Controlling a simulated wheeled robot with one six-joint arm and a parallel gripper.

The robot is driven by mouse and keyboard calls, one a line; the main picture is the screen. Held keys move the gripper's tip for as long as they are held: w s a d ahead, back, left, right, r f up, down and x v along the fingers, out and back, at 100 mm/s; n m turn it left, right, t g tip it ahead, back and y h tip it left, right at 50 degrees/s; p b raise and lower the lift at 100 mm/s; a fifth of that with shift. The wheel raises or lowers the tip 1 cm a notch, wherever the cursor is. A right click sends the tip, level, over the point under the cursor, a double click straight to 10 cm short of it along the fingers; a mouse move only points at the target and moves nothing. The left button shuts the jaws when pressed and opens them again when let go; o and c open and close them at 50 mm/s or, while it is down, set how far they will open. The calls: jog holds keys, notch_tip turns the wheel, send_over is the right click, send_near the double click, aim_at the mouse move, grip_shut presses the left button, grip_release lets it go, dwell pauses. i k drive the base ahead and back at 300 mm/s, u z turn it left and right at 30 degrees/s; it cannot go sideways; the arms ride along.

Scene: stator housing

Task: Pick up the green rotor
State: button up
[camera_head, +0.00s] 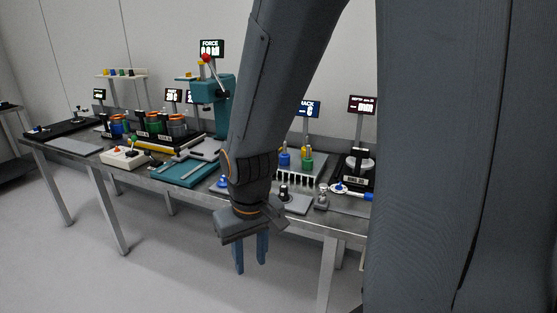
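A small green cylinder with a pin on top, which looks like the green rotor (307,164), stands upright in the rack (314,177) right of my arm. A similar blue cylinder (285,159) stands just left of it. My gripper (251,262) points down in front of the table's front edge, below and left of the green cylinder and apart from it. Its two blue-grey fingers are spread with a gap between them, and nothing is held. My arm hides part of the table left of the rack.
The long metal table (340,229) carries a teal press (209,92) with a red-knobbed lever, a teal tray (186,171) and several coloured housings at left. A grey pad (297,203) with a dark knob lies in front of the rack. The floor before the table is clear.

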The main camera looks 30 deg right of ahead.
aim_at(308, 161)
jog(key=u, duration=0.05)
jog(key=i, duration=0.65)
jog(key=z, duration=0.85)
jog(key=i, duration=0.55)
jog(key=z, duration=0.6)
